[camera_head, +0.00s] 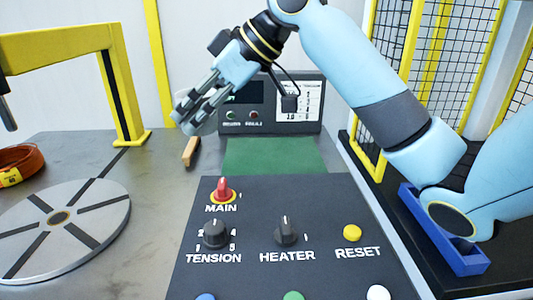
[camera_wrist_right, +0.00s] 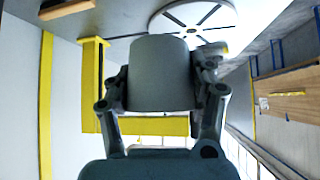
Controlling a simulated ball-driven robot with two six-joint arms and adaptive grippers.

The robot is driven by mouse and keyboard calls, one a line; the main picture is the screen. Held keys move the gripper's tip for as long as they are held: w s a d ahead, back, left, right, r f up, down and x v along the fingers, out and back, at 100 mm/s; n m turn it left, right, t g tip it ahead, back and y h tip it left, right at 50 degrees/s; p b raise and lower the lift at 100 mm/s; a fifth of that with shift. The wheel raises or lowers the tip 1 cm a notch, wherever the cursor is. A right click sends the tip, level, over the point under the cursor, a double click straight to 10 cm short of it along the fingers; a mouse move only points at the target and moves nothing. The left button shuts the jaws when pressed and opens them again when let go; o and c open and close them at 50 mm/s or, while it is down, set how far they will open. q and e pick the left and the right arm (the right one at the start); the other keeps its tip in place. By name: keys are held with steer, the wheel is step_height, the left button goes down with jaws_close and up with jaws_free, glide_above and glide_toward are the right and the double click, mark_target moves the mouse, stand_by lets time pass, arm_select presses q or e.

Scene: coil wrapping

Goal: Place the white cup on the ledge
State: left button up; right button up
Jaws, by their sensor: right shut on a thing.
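My right gripper (camera_head: 190,112) reaches in from the upper right, above the back of the worktable, left of the dark control unit. It is shut on the white cup (camera_wrist_right: 158,72). In the right wrist view the cup looks pale grey in shade and sits between the two fingers (camera_wrist_right: 160,95). In the head view only a little of the cup (camera_head: 207,124) shows behind the fingers, and its tilt is hard to judge. The cup is held up off the table. I cannot tell for sure which surface is the ledge. My left gripper is not in view.
A grey turntable (camera_head: 95,208), an orange-red coil (camera_head: 18,165) and a yellow gantry (camera_head: 125,95) stand at the left. A control panel (camera_head: 300,205) with knobs fills the front. A wooden-handled thing (camera_head: 191,151) and green mat (camera_head: 270,154) lie behind it. A blue tray (camera_head: 470,262) is right.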

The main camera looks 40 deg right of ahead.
steer(key=w+d+f+m+t+h+p, duration=0.1)
steer(key=w+d+f+m+h+p, duration=0.2)
steer(key=d, duration=0.9)
steer(key=w+d+f+m+t+h+p, duration=0.15)
steer(key=w+d+f+m, duration=0.25)
steer(key=d, duration=0.8)
steer(key=shift+g, duration=0.25)
steer(key=f, duration=0.3)
steer(key=f+b, duration=0.1)
steer(key=f, duration=0.6)
steer(key=shift+a, duration=0.3)
steer(key=shift+b, duration=0.3)
steer(key=o, duration=1.2)
steer(key=shift+f, duration=0.1)
